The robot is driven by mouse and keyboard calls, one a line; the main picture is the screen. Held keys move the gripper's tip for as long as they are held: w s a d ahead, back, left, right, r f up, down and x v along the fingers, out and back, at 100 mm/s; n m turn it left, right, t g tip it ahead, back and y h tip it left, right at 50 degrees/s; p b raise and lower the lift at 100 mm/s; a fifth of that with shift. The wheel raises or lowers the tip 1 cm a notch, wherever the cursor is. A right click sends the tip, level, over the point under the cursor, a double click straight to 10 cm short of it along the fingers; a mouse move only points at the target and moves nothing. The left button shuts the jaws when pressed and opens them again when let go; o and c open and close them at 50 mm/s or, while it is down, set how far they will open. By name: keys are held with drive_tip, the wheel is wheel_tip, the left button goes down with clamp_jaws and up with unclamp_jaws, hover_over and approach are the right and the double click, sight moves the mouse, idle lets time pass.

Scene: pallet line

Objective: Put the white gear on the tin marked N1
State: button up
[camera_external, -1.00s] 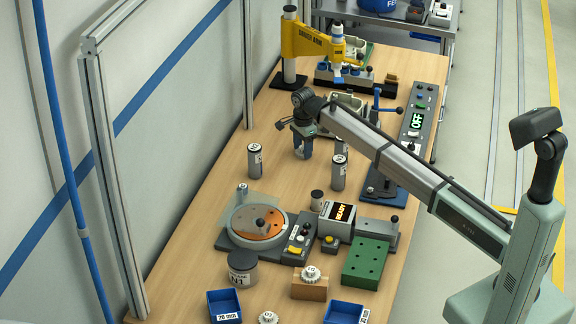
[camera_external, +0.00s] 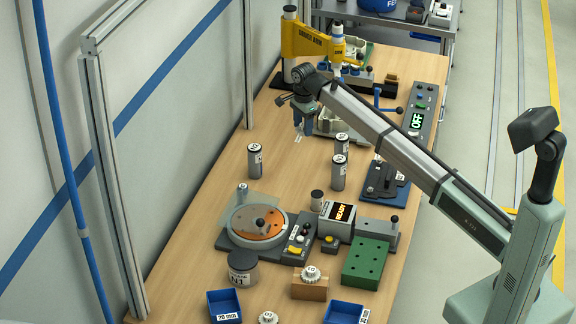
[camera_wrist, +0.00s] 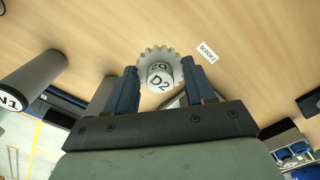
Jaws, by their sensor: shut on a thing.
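My gripper (camera_external: 303,131) is above the far middle of the table. In the wrist view its fingers (camera_wrist: 160,92) are shut on a white toothed gear (camera_wrist: 147,60) with a hub marked D2. That gear cannot be made out in the external view. A short, wide tin (camera_external: 242,270) with a dark grey lid stands at the near left of the table, well away from my gripper. Its white label seems to read N1. In the wrist view a tall grey cylinder (camera_wrist: 42,72) at the left also has an end marked N1.
Other white gears sit on a wooden block (camera_external: 309,291) and on the near table (camera_external: 268,318). Upright cylinders (camera_external: 255,162) stand between my gripper and the turntable fixture (camera_external: 226,238). A yellow arm fixture (camera_external: 300,40) stands behind. A paper label lies on the table.

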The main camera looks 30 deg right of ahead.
drive_tip(key=shift+r, duration=0.25)
drive_tip(key=shift+s+a, duration=0.2)
drive_tip(key=shift+a, duration=0.15)
drive_tip(key=s+a+r+n, duration=0.1)
drive_tip(key=s+a, duration=0.3)
drive_tip(key=a, duration=0.4)
drive_tip(key=s+a+r+n, duration=0.2)
drive_tip(key=s+a, duration=0.3)
drive_tip(key=a, duration=0.2)
wheel_tip(320, 180, up, 5)
drive_tip(key=n, duration=0.6)
hover_over(242, 259)
drive_tip(key=shift+w+d+f, duration=0.1)
drive_tip(key=shift+f, duration=4.55)
drive_tip(key=shift+f, duration=0.1)
drive_tip(key=o, duration=1)
